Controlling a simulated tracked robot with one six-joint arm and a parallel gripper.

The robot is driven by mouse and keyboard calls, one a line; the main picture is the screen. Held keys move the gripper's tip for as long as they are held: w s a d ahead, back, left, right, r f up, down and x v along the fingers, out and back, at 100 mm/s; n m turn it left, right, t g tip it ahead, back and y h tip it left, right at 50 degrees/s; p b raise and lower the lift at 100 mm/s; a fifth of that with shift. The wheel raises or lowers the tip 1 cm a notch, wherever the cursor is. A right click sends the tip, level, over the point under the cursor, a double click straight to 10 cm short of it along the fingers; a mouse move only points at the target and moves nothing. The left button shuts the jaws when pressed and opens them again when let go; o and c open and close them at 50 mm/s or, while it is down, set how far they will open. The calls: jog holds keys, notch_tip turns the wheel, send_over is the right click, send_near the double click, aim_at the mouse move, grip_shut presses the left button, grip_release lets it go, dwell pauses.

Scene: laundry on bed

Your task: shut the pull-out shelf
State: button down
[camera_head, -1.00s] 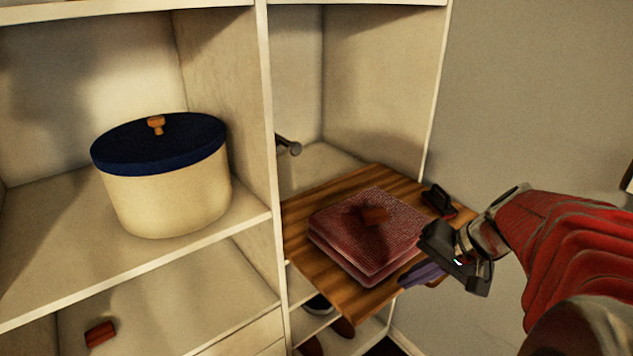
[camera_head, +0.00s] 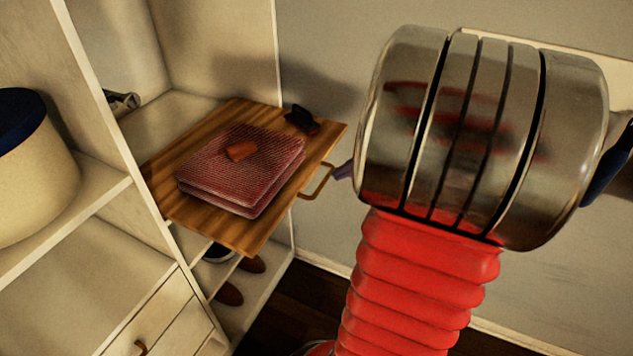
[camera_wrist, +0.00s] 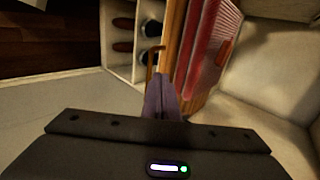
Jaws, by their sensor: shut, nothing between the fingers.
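The wooden pull-out shelf (camera_head: 240,243) sticks out of the right cabinet bay, with a brown loop handle (camera_head: 320,182) on its front edge. My gripper (camera_head: 343,171) is mostly hidden behind my arm; only its purple fingertips show, just right of the handle. In the wrist view my purple fingers (camera_wrist: 163,98) are shut and empty, pointing toward the handle (camera_wrist: 151,62) and the shelf's edge (camera_wrist: 173,48). I cannot tell whether they touch the handle.
Folded red cloth (camera_head: 235,185) lies on the shelf with an orange-brown piece (camera_head: 241,151) on top. Shoes (camera_head: 229,293) sit below. A lidded cream pot (camera_head: 28,185) is in the left bay. The wall (camera_head: 325,70) is behind.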

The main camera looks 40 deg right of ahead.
aim_at(304, 187)
jog(key=shift+x, duration=5)
jog(key=shift+a, duration=0.25)
jog(key=shift+d, duration=0.15)
jog(key=shift+w+d, duration=0.15)
